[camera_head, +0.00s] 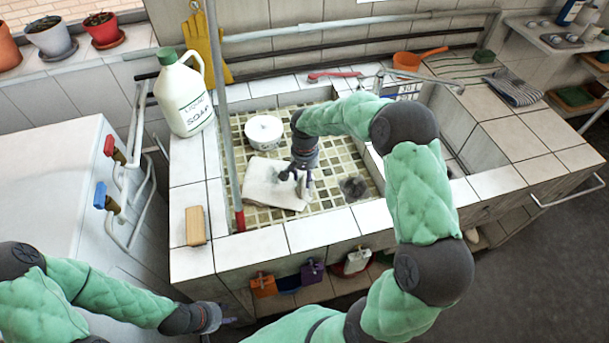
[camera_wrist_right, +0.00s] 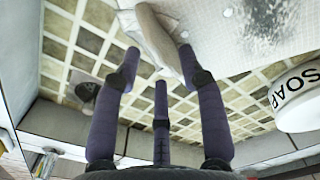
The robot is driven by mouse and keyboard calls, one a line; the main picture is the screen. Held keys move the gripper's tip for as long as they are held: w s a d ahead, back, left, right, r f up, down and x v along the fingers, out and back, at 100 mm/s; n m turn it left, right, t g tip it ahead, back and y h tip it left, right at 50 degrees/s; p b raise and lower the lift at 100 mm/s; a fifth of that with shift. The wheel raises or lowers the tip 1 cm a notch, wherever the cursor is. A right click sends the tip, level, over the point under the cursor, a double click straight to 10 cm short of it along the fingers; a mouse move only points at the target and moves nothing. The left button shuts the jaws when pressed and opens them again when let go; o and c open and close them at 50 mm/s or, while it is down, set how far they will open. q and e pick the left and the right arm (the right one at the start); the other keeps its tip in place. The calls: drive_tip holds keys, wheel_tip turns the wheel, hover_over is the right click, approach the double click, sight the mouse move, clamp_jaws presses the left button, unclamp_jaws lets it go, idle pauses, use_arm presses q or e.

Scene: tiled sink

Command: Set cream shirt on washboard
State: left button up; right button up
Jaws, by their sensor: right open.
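The cream shirt (camera_head: 270,185) lies in a pale, flattened pile on the tiled sink floor, at the left of the basin. My right gripper (camera_head: 297,184) points down at the shirt's right side. In the right wrist view its purple fingers (camera_wrist_right: 158,62) are apart, with a fold of the cream shirt (camera_wrist_right: 158,38) close to the tips; I cannot tell if they touch. I cannot clearly make out a washboard in either view. My left gripper (camera_head: 226,320) is low at the left, in front of the sink, and its fingers are too small to judge.
A white soap tub (camera_head: 264,131) stands behind the shirt and a dark grey lump (camera_head: 352,188) lies to its right. A soap jug (camera_head: 184,95) and a wooden block (camera_head: 195,226) stand on the left ledge.

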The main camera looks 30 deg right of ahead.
wheel_tip(320, 180, up, 12)
drive_tip(key=p, duration=0.3)
drive_tip(key=shift+r, duration=0.2)
